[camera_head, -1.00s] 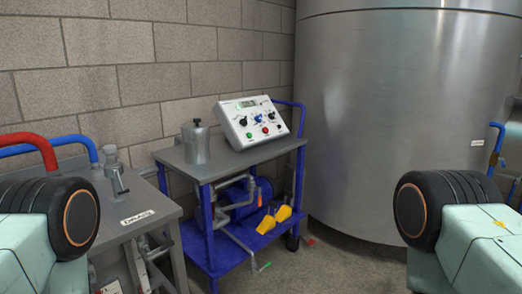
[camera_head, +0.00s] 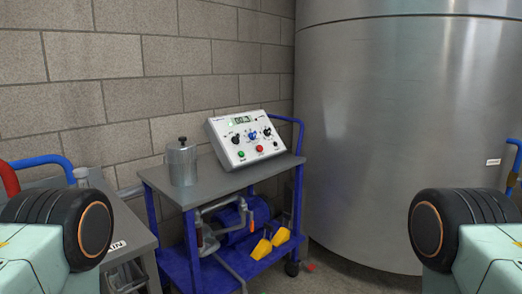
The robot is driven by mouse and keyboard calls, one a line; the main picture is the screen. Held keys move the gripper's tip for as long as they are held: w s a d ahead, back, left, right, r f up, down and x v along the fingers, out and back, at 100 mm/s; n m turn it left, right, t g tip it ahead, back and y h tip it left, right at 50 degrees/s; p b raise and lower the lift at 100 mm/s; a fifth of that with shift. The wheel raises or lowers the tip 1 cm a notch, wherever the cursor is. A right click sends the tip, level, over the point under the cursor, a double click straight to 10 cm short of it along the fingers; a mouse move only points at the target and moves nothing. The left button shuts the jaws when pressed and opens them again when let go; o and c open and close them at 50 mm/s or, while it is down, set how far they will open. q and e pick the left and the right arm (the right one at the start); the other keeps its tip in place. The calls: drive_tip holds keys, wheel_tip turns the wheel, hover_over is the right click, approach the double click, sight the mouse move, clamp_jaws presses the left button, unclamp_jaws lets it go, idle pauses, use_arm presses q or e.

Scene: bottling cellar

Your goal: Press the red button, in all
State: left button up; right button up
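The red button (camera_head: 259,149) is a small round knob on the sloped front of a white control box (camera_head: 225,132). The box stands on the grey top of a blue cart (camera_head: 222,188) ahead of me. Neither of my grippers shows; only rounded black and pale green parts of my own body fill the lower left and lower right corners. Nothing covers the red button.
A metal canister (camera_head: 182,165) stands left of the box on the cart top. A grey bench (camera_head: 128,230) is at the left, a large steel tank (camera_head: 395,120) at the right. Two yellow wedges (camera_head: 262,248) lie on the cart's lower shelf. A block wall is behind.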

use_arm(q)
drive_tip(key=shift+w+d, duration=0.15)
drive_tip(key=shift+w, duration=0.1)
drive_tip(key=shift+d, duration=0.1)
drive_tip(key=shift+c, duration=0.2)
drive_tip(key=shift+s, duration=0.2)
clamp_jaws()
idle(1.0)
